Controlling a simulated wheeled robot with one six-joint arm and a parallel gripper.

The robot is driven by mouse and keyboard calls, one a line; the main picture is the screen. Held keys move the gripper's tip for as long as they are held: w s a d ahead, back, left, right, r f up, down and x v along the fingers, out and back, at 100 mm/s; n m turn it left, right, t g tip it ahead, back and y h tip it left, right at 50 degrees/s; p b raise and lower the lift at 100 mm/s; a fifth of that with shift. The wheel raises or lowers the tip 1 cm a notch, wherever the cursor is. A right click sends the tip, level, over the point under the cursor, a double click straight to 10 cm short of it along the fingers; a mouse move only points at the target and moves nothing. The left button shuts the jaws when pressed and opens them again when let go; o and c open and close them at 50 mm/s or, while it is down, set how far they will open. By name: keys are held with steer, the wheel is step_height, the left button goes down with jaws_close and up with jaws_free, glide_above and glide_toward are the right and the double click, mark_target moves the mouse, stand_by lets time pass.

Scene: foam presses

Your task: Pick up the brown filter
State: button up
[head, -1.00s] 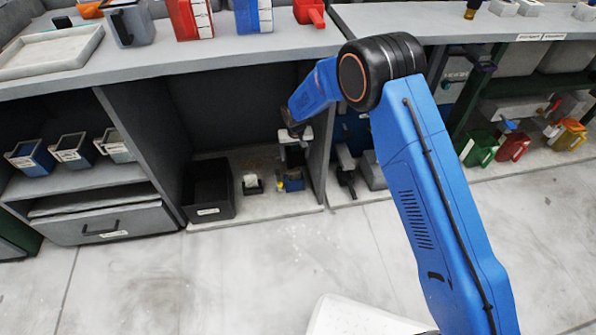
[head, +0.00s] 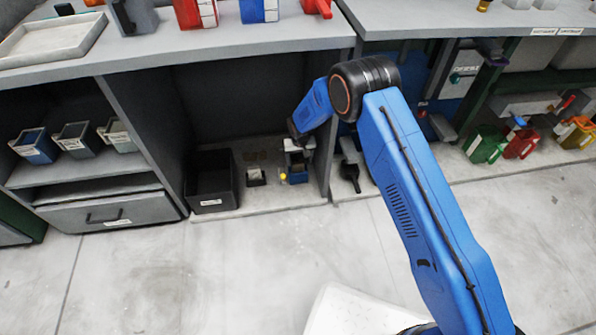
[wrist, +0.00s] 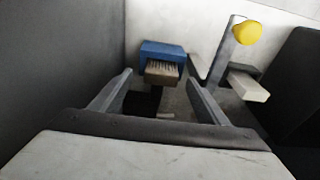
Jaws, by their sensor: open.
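A brown ribbed block (wrist: 160,73), which looks like the brown filter, sticks out of a blue holder (wrist: 161,50) in the wrist view. My gripper (wrist: 159,79) is open, with one finger on each side of the block in the picture. The fingers do not visibly touch it, and I cannot tell the remaining distance. In the head view my wrist reaches into the lower bay under the counter, above a small blue item (head: 298,179). The filter cannot be made out there.
A grey post with a yellow knob (wrist: 247,33) and a pale block (wrist: 249,86) stand right of the blue holder. A dark wall (wrist: 62,55) is close on the left. A black bin (head: 211,188) and bay side panels flank my arm.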

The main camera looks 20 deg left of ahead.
mark_target(298, 163)
steer(key=shift+w+a+f, duration=0.15)
steer(key=shift+f, duration=0.7)
steer(key=shift+w+a+f, duration=0.1)
steer(key=shift+w+f, duration=0.05)
steer(key=shift+f, duration=0.75)
steer(key=shift+w+a+f, duration=0.15)
steer(key=shift+f, duration=0.7)
steer(key=c, duration=1.2)
